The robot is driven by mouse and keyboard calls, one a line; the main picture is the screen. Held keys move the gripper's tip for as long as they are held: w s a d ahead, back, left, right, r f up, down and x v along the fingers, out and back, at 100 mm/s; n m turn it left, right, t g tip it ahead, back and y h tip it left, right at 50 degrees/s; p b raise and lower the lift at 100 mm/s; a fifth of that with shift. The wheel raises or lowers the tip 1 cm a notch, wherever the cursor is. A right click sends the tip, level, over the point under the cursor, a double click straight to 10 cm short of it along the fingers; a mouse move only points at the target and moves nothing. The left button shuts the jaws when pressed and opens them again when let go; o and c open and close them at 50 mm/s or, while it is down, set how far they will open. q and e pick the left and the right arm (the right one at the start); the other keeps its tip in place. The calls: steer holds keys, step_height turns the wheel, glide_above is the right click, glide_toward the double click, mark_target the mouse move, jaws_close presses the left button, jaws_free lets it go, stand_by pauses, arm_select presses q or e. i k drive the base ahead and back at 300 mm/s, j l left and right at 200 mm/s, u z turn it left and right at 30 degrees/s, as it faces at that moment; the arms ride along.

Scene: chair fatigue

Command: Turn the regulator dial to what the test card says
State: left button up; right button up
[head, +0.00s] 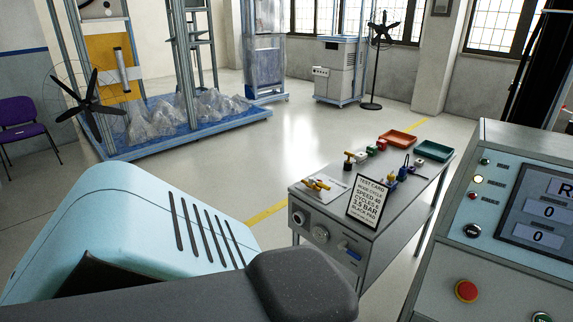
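The test card (369,201) stands upright on a grey bench. It shows a speed of 40, a cycles line, a line ending in ".5 BAR" whose first digit is too small to be sure of, and "BLACK PAD". On the bench's front panel are a round dark-centred knob (298,217) at the left and a pale round dial face (320,233) to its right. I cannot tell which is the regulator dial, and their markings are too small to read. Neither of my grippers is in view.
The grey bench (395,224) carries small coloured fittings, an orange tray (397,139) and a green tray (434,151). A control console (457,259) with a red button (466,291) stands at right. A light-blue vented body (140,235) fills the lower left.

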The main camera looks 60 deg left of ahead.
mark_target(299, 218)
steer(key=u, duration=1.75)
